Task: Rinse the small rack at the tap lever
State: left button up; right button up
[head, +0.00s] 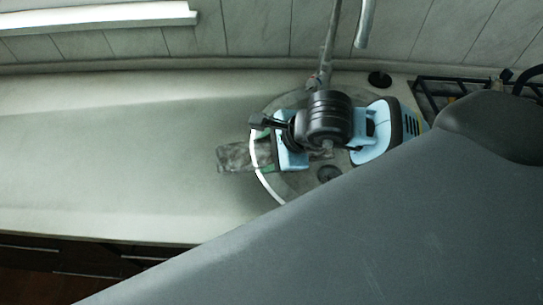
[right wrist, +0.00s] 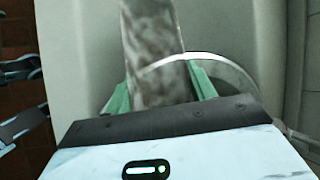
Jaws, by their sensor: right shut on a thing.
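A mottled grey flat strip, which I take to be the small rack (head: 238,157), sticks out to the left of my right gripper (head: 266,152). The gripper is shut on it; in the right wrist view the rack (right wrist: 152,45) runs up from between the green fingers (right wrist: 168,88). The gripper and rack are over the left rim of the round sink (head: 262,160). The tap (head: 322,72) rises at the back of the sink, behind my wrist. I cannot make out its lever clearly.
The pale counter (head: 110,150) is bare to the left. A black gas hob grate (head: 432,92) is at the right, and a small dark round item (head: 379,79) stands right of the tap. Dark drawers (head: 60,262) lie below the front edge.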

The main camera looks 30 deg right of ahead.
jog(key=shift+d+r, duration=0.15)
jog(key=shift+d, duration=0.25)
pick_arm(q)
jog(key=shift+d, duration=0.4)
